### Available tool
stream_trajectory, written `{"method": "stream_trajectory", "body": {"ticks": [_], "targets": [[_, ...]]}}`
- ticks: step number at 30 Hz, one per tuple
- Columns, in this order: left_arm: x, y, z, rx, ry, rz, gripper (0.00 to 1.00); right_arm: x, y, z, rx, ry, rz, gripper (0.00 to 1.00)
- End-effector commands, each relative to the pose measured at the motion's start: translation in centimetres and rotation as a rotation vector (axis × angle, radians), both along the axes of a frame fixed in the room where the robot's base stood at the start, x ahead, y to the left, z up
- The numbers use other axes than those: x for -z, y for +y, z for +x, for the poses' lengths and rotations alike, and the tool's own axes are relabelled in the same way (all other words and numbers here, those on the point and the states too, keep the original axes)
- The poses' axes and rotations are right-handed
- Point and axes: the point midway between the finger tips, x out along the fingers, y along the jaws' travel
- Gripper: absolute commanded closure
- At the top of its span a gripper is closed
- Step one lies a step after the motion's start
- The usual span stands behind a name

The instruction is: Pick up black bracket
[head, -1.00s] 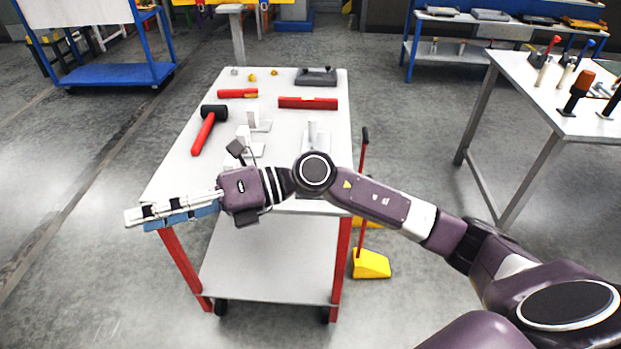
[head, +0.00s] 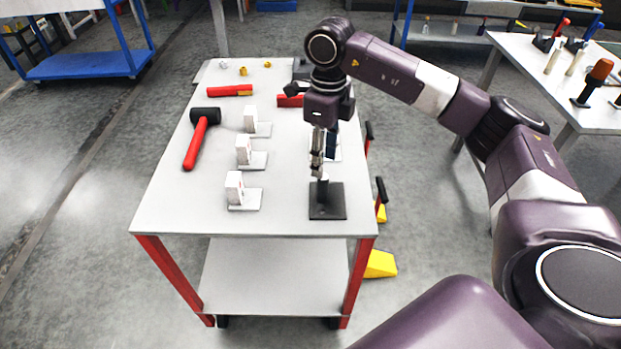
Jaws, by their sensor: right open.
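The black bracket (head: 327,203) stands near the front right corner of the cart's white top. It has a flat square base and a short upright part. My right gripper (head: 320,175) points down at the upright part from above, with its fingertips at or just above its top. I cannot tell whether they touch it. The gripper is open, and the bracket rests on the cart top. My left gripper is not in view.
White brackets (head: 235,189) stand in a row left of the black one; another is partly hidden behind my right gripper. A black-headed mallet (head: 202,137) lies at the left. A red tool (head: 229,90) lies farther back. Handled yellow items (head: 380,264) stand right of the cart.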

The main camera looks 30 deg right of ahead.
Motion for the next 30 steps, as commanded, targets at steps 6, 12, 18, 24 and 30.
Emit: {"method": "stream_trajectory", "body": {"ticks": [6,12,18,24,30], "targets": [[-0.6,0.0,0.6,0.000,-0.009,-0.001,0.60,1.7,-0.3,-0.2,0.004,0.008,-0.011,0.59],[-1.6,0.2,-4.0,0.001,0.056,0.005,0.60,4.0,0.0,0.0,0.003,0.008,-0.008,0.59],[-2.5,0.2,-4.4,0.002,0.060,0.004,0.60,6.9,0.2,0.2,0.003,0.007,-0.006,0.59],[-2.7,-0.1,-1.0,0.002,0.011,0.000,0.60,7.7,0.2,0.2,0.002,0.002,-0.006,0.59],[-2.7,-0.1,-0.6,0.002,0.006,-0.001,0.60,7.7,0.2,0.2,0.002,0.002,-0.006,0.68]]}}
